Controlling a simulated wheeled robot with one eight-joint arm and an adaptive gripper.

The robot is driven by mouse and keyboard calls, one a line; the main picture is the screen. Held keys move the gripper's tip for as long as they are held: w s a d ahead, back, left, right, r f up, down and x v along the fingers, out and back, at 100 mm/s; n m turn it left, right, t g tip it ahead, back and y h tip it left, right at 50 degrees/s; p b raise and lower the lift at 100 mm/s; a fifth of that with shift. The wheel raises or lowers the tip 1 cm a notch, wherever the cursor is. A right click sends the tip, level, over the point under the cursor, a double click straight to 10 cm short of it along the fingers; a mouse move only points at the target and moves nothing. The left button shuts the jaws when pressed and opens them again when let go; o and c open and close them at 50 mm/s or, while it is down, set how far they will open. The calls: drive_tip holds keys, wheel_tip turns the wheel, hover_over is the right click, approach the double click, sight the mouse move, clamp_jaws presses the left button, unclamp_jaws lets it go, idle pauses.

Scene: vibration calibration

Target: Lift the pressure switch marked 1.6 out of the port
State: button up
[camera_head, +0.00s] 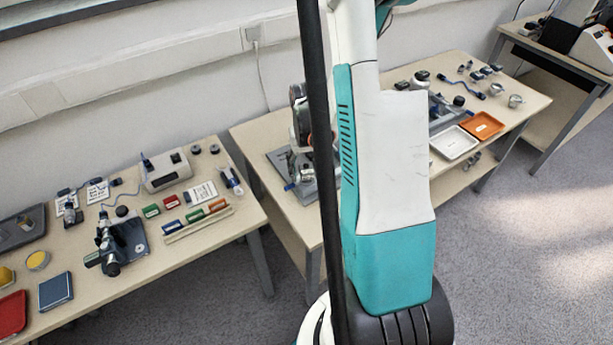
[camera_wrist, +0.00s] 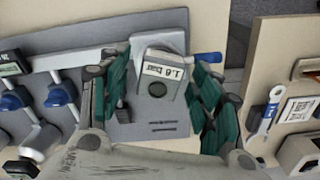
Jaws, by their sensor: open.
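The pressure switch (camera_wrist: 156,88) is a grey block with a white label that shows upside down and reads 1.6 bar. In the wrist view it sits at a grey plate (camera_wrist: 160,127) with slots. My gripper (camera_wrist: 162,76) is open, with one green-padded finger to the left of the switch and one to the right. I see a gap on the left side; contact on the right side is unclear. The port under the switch is hidden. In the head view my own arm covers this part of the middle table.
In the wrist view, blue-handled valves (camera_wrist: 58,95) stand to the left and a blue lever end (camera_wrist: 208,57) is close to the right finger. In the head view, a white tray (camera_head: 454,142) and an orange tray (camera_head: 482,125) lie on the middle table (camera_head: 262,133).

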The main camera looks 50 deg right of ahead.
drive_tip(key=shift+f, duration=0.6)
drive_tip(key=shift+r, duration=0.1)
clamp_jaws()
drive_tip(key=shift+r, duration=0.1)
wheel_tip(320, 180, up, 20)
drive_tip(key=p, duration=0.7)
wheel_tip(320, 180, up, 4)
drive_tip(key=p, duration=0.3)
hover_over(306, 168)
